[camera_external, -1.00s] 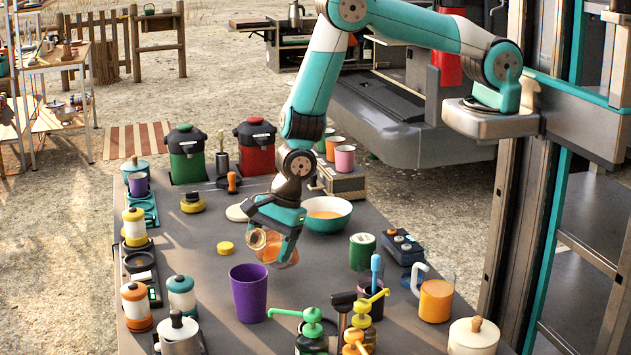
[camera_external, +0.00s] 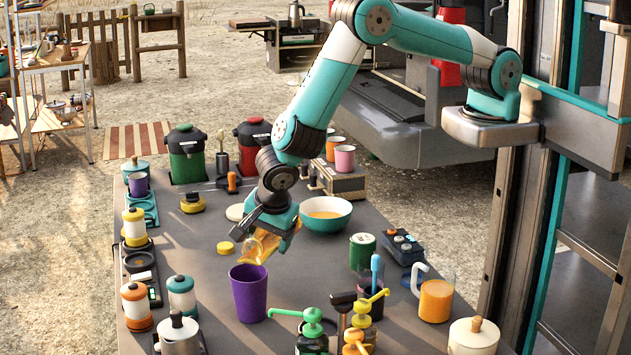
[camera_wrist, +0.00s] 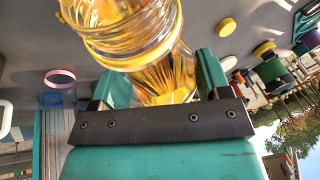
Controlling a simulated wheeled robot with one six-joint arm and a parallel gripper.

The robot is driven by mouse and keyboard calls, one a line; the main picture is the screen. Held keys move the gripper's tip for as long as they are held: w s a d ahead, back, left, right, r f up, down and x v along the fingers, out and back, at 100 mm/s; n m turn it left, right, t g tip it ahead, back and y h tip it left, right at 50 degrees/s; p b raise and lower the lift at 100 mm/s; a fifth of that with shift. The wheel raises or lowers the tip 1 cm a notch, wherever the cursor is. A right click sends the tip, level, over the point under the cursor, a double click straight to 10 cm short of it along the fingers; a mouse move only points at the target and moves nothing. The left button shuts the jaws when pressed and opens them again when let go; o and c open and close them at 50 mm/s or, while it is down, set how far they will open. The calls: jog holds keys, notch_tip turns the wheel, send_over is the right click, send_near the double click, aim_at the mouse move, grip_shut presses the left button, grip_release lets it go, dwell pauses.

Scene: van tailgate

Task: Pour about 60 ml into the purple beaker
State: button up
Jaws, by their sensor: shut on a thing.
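The purple beaker (camera_external: 249,296) stands upright on the grey table, its open top facing up. My gripper (camera_external: 272,222) is shut on a clear jar (camera_external: 258,246) with orange-yellow contents. The jar is strongly tilted, its lower left end close above the beaker's rim. I cannot tell whether liquid is running out or how much is in the beaker. In the wrist view the jar (camera_wrist: 125,30) sits between the two teal fingers of my gripper (camera_wrist: 158,85).
A yellow lid (camera_external: 225,248) lies left of the jar. A teal bowl (camera_external: 340,215) with orange contents stands to the right. Canisters (camera_external: 181,294) line the left edge.

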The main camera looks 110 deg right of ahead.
jog(key=shift+w+a+r+g+h+b, duration=0.1)
jog(key=shift+r+g+h+b, duration=0.25)
jog(key=shift+r+h+b, duration=0.15)
jog(key=shift+w+a+r+g+h+b, duration=0.1)
jog(key=shift+r+g+h+b, duration=0.3)
jog(key=shift+h, duration=0.2)
dwell(0.6)
jog(key=shift+s+a+r, duration=0.1)
jog(key=shift+a+r, duration=0.2)
jog(key=shift+r, duration=0.1)
dwell(1.3)
jog(key=shift+d+g+h, duration=0.1)
jog(key=shift+g+h, duration=0.15)
jog(key=shift+h, duration=0.05)
dwell(0.4)
jog(key=shift+d+r, duration=0.1)
